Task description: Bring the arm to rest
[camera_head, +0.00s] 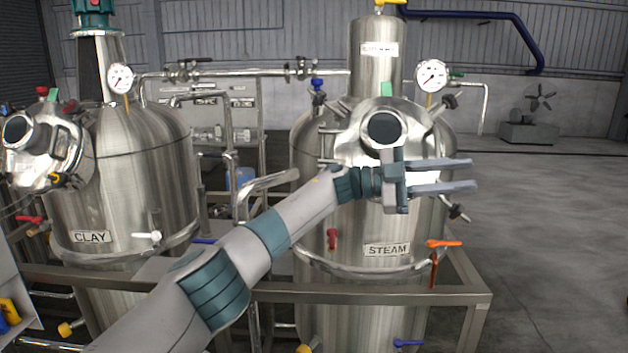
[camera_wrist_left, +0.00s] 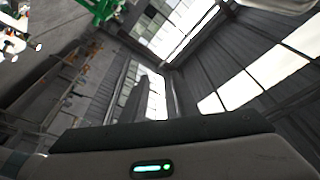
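My left arm reaches in from the lower left of the head view. Its gripper (camera_head: 468,174) is in front of the tank labelled STEAM (camera_head: 335,210). Its two fingers are spread apart and point right, with nothing between them. I cannot tell whether the gripper touches the tank. The left wrist view shows part of my own gripper along the bottom, with a green light, and the hall's roof and windows beyond. My right arm and gripper are not in view.
A tank labelled CLAY (camera_head: 130,190) stands at the left. A metal frame rail (camera_head: 380,294) runs in front of the tanks. Handles stick out from the STEAM tank, including an orange one (camera_head: 444,243) and a red one (camera_head: 332,238). Open floor (camera_head: 560,230) lies to the right.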

